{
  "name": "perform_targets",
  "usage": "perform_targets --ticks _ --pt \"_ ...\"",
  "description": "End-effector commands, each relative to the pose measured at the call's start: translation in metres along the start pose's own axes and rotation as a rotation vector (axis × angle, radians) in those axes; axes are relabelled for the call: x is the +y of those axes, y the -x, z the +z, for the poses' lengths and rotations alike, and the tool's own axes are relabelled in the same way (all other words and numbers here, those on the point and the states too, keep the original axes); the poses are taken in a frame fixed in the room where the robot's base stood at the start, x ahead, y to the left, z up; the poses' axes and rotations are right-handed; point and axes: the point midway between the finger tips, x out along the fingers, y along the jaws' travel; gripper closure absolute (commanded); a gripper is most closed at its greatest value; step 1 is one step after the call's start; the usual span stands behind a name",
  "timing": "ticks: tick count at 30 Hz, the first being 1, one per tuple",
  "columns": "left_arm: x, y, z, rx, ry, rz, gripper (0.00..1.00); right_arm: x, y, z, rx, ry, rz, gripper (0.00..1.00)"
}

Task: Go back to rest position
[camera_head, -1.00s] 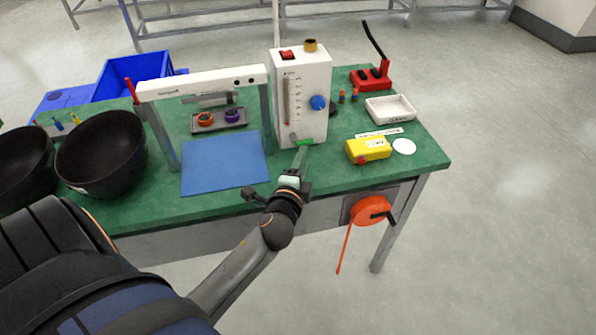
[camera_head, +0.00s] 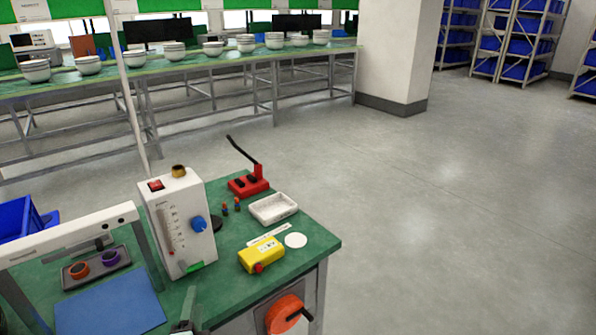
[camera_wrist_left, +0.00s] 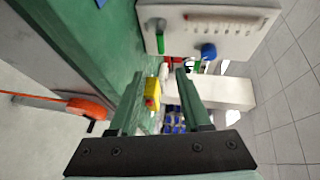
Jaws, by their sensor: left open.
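My left gripper (camera_head: 188,308) shows at the bottom edge of the head view, in front of the white box with dials (camera_head: 179,222). Only its front part is in the picture. In the left wrist view its two fingers (camera_wrist_left: 160,76) are apart, with nothing held between them. A green lever (camera_head: 193,267) at the foot of the white box lies just beyond the fingertips; it also shows in the wrist view (camera_wrist_left: 160,43). My right gripper is in neither view.
The green bench (camera_head: 222,295) carries a yellow box (camera_head: 261,254), a white tray (camera_head: 274,208), a red lever device (camera_head: 248,184) and a blue mat (camera_head: 110,308). An orange reel (camera_head: 284,314) hangs on its front. Open floor lies to the right.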

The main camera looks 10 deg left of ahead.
Motion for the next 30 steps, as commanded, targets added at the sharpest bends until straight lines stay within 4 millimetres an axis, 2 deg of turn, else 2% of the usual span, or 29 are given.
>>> perform_targets --ticks 2,5,9,12,15,18,21,30 --pt "0.010 0.004 -0.003 0.019 0.042 0.038 0.52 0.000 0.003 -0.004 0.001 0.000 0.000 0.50" --pt "0.037 0.017 -0.011 0.063 0.177 0.145 0.52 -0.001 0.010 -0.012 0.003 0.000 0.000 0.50" --pt "0.093 0.056 -0.025 0.106 0.490 0.381 0.52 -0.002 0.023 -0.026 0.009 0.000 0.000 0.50" --pt "0.127 0.090 -0.033 0.092 0.726 0.548 0.52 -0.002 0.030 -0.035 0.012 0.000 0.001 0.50" --pt "0.152 0.122 -0.037 0.049 0.930 0.681 0.52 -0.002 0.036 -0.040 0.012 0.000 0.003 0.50" --pt "0.167 0.145 -0.040 0.003 1.078 0.771 0.52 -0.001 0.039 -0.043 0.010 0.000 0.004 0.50" --pt "0.175 0.158 -0.040 -0.029 1.162 0.817 0.52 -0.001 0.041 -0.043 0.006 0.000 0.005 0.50" --pt "0.178 0.161 -0.041 -0.040 1.192 0.831 0.52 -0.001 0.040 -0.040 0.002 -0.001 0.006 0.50"
